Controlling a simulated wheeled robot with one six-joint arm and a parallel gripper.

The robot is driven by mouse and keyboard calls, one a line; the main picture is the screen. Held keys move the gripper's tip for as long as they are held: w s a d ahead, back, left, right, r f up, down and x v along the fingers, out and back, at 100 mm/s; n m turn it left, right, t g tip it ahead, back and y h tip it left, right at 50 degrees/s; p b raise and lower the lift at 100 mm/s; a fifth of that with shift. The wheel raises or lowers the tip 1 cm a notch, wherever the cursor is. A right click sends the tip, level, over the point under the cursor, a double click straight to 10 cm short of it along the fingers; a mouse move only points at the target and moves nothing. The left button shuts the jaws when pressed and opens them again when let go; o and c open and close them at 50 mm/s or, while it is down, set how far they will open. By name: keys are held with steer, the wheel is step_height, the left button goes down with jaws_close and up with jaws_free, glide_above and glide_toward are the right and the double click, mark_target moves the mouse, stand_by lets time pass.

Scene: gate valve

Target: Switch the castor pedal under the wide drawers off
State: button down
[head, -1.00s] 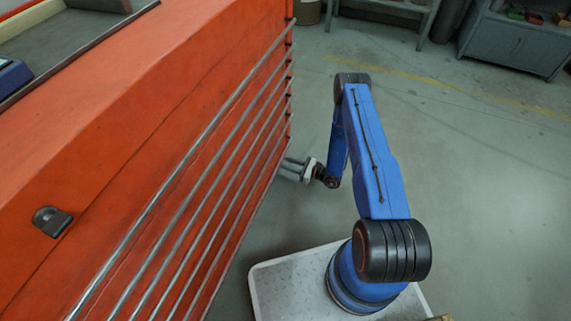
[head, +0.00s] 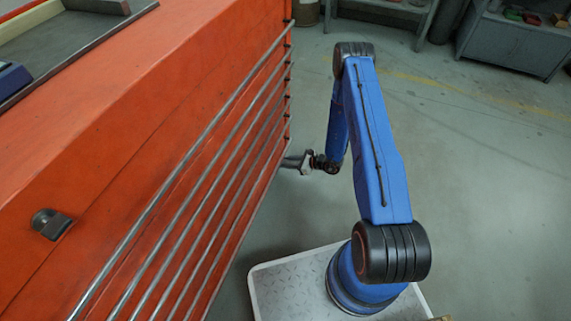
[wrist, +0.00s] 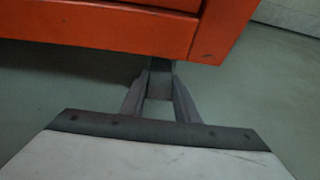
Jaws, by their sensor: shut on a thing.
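My gripper (wrist: 160,88) reaches under the lower edge of the orange cabinet with the wide drawers (wrist: 110,28) in the wrist view. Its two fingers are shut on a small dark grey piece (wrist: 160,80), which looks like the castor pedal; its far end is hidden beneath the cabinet. In the head view my gripper (head: 293,161) is beside the lower far end of the drawer front (head: 215,165), and the pedal itself is hidden there. I cannot tell the pedal's on or off position.
The orange cabinet fills the left of the head view, with long metal drawer handles. A tray (head: 80,42) lies on its top. The grey floor (head: 480,190) to the right is clear. A grey workbench (head: 510,45) stands at the back right.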

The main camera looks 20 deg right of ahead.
steer(key=shift+r+g+h, duration=0.15)
steer(key=shift+g+h, duration=0.15)
steer(key=shift+h, duration=0.1)
steer(key=c, duration=1.4)
jaws_free()
steer(key=shift+o, duration=0.2)
steer(key=shift+d, duration=0.1)
steer(key=v, duration=1.7)
steer(key=shift+s+d+r, duration=0.1)
